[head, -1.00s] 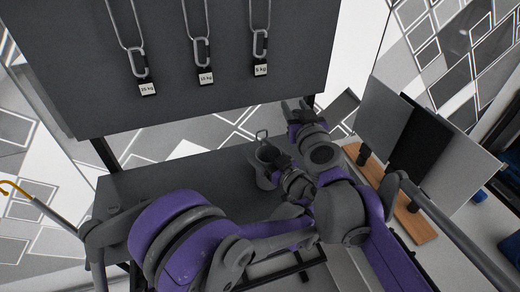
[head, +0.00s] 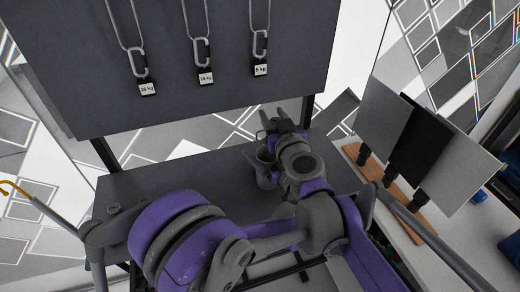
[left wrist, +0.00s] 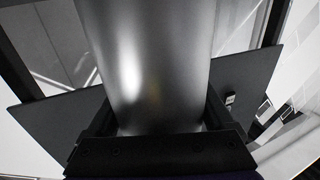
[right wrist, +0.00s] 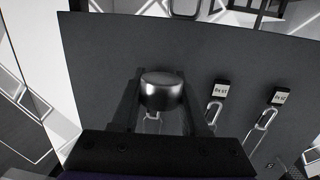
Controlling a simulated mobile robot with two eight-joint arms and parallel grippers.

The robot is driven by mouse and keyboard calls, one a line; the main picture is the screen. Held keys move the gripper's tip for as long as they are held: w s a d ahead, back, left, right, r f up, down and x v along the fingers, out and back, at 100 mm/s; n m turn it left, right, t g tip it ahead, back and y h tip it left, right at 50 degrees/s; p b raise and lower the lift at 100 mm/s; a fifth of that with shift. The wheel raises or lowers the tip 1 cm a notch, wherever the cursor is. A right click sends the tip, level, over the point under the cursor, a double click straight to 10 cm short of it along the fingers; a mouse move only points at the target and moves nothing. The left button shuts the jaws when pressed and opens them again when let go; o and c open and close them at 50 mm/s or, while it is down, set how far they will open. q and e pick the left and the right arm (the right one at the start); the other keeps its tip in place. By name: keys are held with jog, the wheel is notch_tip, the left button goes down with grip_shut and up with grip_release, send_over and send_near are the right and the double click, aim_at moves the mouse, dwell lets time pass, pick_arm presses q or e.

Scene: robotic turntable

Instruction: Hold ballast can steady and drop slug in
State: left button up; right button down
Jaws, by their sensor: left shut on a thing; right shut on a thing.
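The ballast can (head: 262,160), a grey metal cylinder, stands on the dark tabletop in the head view. In the left wrist view its shiny wall (left wrist: 155,60) fills the space between the fingers. My left gripper (left wrist: 158,108) is shut on the can; in the head view it is mostly hidden behind my right arm. My right gripper (head: 282,120) is raised beside and above the can's top. It is shut on the slug, a short dark metal cylinder (right wrist: 161,92), in the right wrist view. The can's inside is hidden.
A grey panel (head: 100,75) behind carries hanging carabiners with weight tags (head: 205,78). The dark tabletop (head: 150,180) is clear to the left of the can. Upright plates (head: 415,140) in a wooden rack (head: 352,152) stand at the right.

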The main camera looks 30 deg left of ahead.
jog(key=shift+c, duration=1.7)
grip_release()
notch_tip(320, 180, up, 10)
